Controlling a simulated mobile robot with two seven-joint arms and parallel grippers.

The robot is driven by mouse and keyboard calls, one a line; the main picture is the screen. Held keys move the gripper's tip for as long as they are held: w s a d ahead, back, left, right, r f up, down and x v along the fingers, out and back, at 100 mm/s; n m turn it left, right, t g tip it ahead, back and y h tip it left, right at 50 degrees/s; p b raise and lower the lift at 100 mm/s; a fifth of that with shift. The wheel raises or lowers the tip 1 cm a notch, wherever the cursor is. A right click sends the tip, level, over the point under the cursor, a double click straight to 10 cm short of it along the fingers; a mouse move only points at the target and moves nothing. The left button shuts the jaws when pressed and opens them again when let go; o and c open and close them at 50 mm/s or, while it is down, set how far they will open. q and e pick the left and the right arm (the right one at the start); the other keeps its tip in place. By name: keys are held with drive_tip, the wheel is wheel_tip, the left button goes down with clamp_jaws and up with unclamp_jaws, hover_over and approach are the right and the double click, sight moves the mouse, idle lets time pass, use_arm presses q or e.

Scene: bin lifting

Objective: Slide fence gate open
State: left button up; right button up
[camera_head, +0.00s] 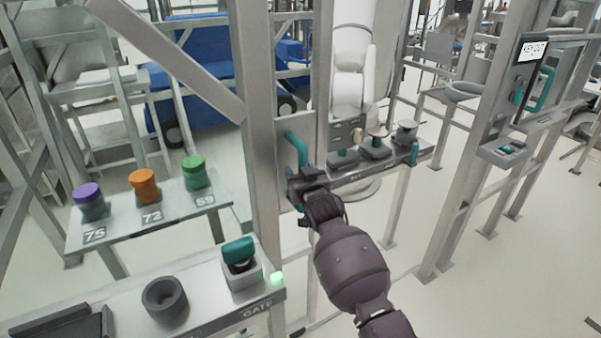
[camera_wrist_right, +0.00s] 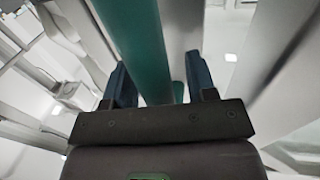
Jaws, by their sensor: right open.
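The gate's teal handle (camera_head: 298,147) is an upright bar on a grey metal plate (camera_head: 309,132) in the middle of the head view. My right gripper (camera_head: 295,184) is at the lower part of this handle. In the right wrist view the teal handle (camera_wrist_right: 140,45) runs between the two dark blue fingers of the gripper (camera_wrist_right: 160,82), which stand apart on either side of it. The fingers are open around the bar; whether either touches it is hard to tell. The handle's lower end is partly hidden by the gripper. My left gripper is out of view.
A bench marked GATE (camera_head: 205,308) with a teal-topped button (camera_head: 238,250) and a lit green light (camera_head: 277,278) is at the front left. A shelf (camera_head: 150,223) holds purple, orange and green-capped jars. Metal posts stand close around; open floor (camera_head: 480,290) lies right.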

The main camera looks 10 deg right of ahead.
drive_tip(key=shift+s, duration=0.1)
drive_tip(key=s+d, duration=0.2)
drive_tip(key=s, duration=0.8)
drive_tip(key=shift+s, duration=0.25)
idle(0.3)
